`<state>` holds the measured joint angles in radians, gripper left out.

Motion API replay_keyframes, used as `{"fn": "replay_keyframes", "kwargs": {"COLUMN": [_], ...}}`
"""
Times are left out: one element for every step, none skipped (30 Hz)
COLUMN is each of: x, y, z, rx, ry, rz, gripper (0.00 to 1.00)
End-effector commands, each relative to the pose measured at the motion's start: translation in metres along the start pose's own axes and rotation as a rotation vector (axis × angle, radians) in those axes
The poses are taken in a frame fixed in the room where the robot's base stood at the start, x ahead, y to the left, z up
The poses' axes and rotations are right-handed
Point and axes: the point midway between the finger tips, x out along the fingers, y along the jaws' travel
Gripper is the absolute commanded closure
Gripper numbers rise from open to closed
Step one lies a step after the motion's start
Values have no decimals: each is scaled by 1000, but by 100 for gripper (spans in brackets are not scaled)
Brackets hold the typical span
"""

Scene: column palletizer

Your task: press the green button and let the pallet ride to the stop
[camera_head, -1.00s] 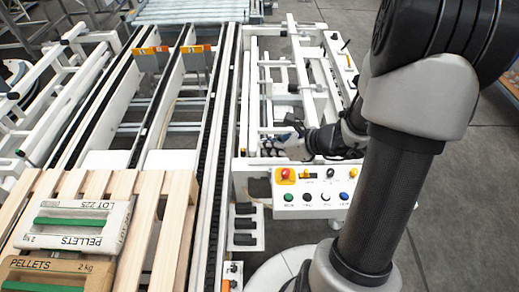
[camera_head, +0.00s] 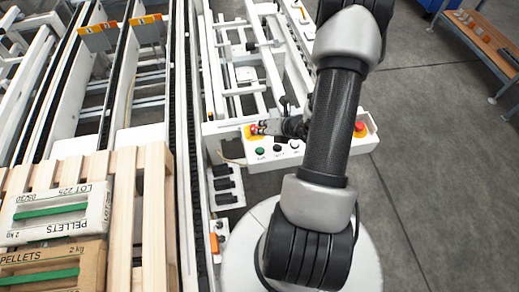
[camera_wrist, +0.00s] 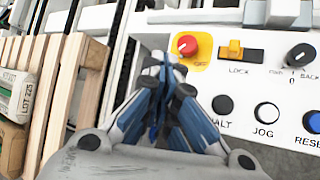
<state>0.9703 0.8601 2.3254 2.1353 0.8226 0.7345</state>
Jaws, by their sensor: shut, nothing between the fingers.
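The green button (camera_head: 260,151) sits at the left of the lower row on the white control panel (camera_head: 232,151). My gripper (camera_head: 260,128) is shut and empty, above the panel near the red button. In the wrist view my gripper (camera_wrist: 168,66) points just below the red button (camera_wrist: 187,45); the green button is hidden behind the fingers there. I cannot tell whether the fingertips touch the panel. The wooden pallet (camera_head: 125,210) carries pellet packs (camera_head: 52,212) at the near end of the conveyor. Orange-topped stop plates (camera_head: 98,36) stand farther along the conveyor.
The black halt button (camera_wrist: 222,104), white jog button (camera_wrist: 266,112) and blue reset button (camera_wrist: 313,122) lie right of the fingers. A yellow lock switch (camera_wrist: 235,50) and black knob (camera_wrist: 299,55) sit above them. Another red button (camera_head: 360,129) is at the panel's right end.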

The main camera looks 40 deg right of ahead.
Motion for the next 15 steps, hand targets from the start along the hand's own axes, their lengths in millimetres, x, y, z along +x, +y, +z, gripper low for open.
{"fn": "replay_keyframes", "kwargs": {"x": [2,3,4,6,8,11,13,15,19,22,25,29,32,35,40], "y": [-1,-2,-3,-4,-5,-7,-9,-11,-13,-16,-18,-21,-23,-25,-28], "z": [-1,-2,-3,-4,-6,-8,-10,-12,-14,-16,-18,-21,-24,-26,-29], "rx": [0,0,0,0,0,0,0,0,0,0,0,0,0,0,0], "ry": [0,1,1,1,1,1,1,1,2,2,1,1,1,1,2], "rz": [0,0,1,1,1,1,1,1,1,1,0,0,0,0,0], "gripper": [100,100,100,100,100,100,100,100,100,100,100,100,100,100,100]}}
